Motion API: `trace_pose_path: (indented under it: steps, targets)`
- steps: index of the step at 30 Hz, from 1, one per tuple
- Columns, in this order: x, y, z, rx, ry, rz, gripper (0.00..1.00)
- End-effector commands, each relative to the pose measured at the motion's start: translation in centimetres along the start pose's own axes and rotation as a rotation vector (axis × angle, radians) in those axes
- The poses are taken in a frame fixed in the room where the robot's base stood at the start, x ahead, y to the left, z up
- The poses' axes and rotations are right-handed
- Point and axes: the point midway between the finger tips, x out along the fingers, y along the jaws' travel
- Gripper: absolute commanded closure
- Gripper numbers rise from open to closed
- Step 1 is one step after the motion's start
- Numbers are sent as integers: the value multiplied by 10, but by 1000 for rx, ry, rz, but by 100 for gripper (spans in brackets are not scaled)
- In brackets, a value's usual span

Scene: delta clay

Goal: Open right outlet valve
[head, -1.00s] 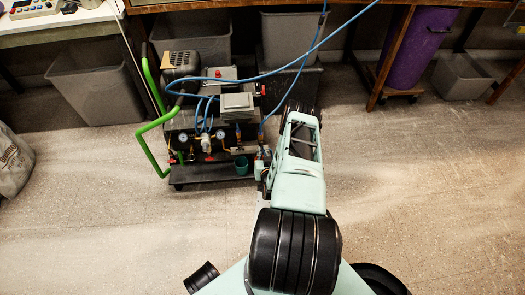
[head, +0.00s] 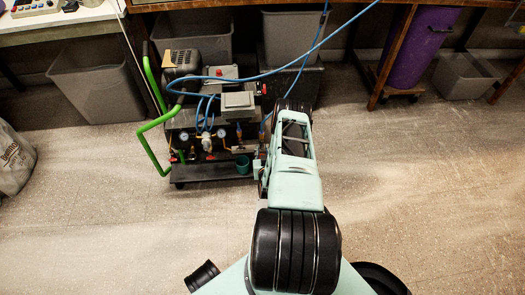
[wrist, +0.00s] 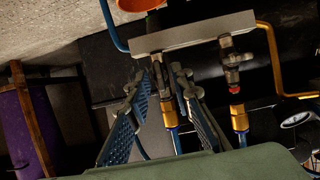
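A pale metal outlet manifold (wrist: 195,33) crosses the upper part of the wrist view with two valves on it. The valve at picture left (wrist: 160,75) is the right one in the head view's orientation; it has a brass fitting and blue hose. The other valve (wrist: 230,60) has a small red mark. My gripper (wrist: 158,82) is open, its two blue-padded fingers on either side of the left-hand valve in the wrist view. I cannot tell whether they touch it. In the head view my arm hides the gripper and most of this valve.
The compressor cart (head: 215,172) has a green handle (head: 153,130), gauges and blue hoses (head: 300,65). Grey bins (head: 95,85) and a purple cylinder (head: 420,45) stand behind. The floor at right is clear.

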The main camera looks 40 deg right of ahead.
Motion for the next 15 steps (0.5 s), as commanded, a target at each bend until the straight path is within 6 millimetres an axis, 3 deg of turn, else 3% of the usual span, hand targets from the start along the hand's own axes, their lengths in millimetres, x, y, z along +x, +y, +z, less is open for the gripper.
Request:
trace_pose_path:
  steps: [9, 15]
  targets:
    - [-1, 0, 0, 1, -2, 0, 76]
    - [-7, 0, -17, 0, -1, 0, 76]
